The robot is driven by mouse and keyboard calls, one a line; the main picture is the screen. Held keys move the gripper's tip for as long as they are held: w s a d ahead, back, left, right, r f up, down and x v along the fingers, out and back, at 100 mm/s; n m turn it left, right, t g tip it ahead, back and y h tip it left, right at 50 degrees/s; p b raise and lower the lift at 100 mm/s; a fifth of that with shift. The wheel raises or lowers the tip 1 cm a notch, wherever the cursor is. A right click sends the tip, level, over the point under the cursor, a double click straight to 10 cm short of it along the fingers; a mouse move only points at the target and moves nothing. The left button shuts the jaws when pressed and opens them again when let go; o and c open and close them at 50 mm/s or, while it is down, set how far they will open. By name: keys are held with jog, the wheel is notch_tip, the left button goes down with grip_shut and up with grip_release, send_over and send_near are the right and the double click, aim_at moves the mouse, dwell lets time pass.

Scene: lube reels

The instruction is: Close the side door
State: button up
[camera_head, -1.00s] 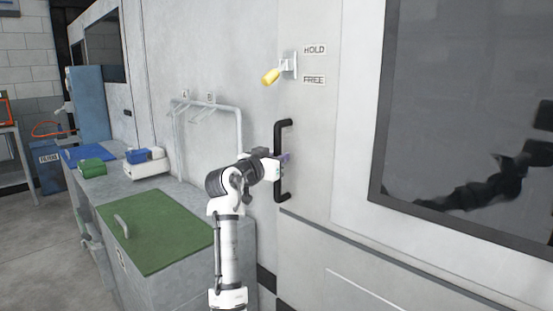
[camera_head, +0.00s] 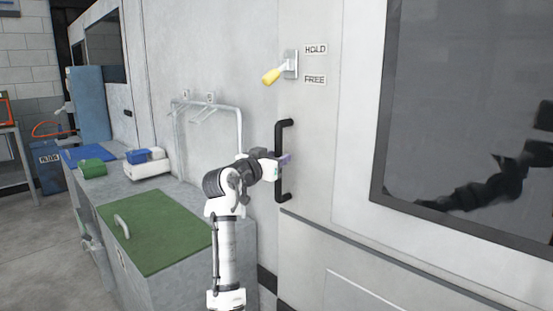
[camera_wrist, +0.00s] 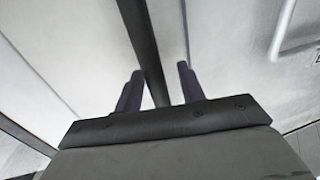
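The side door (camera_head: 345,145) is a large pale panel with a dark window (camera_head: 470,110). Its black vertical bar handle (camera_head: 283,195) is near its left edge. My gripper (camera_head: 284,160) is at the handle's middle height. In the wrist view the handle (camera_wrist: 142,40) runs between the two dark fingers of my gripper (camera_wrist: 160,88). The fingers are apart, with a visible gap between the handle and the right finger; the left finger looks close to the bar. I cannot tell whether the door stands fully flush with its frame.
A yellow-knobbed lever (camera_head: 272,76) is above the handle, beside HOLD and FREE labels (camera_head: 316,79). A grey pipe rack (camera_head: 239,125) stands left of the handle. A bench with a green lid (camera_head: 155,235) is at lower left. Open floor (camera_head: 35,250) is further left.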

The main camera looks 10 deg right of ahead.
jog(key=b+v, duration=0.3)
jog(key=v, duration=1)
jog(key=shift+s+a, duration=0.1)
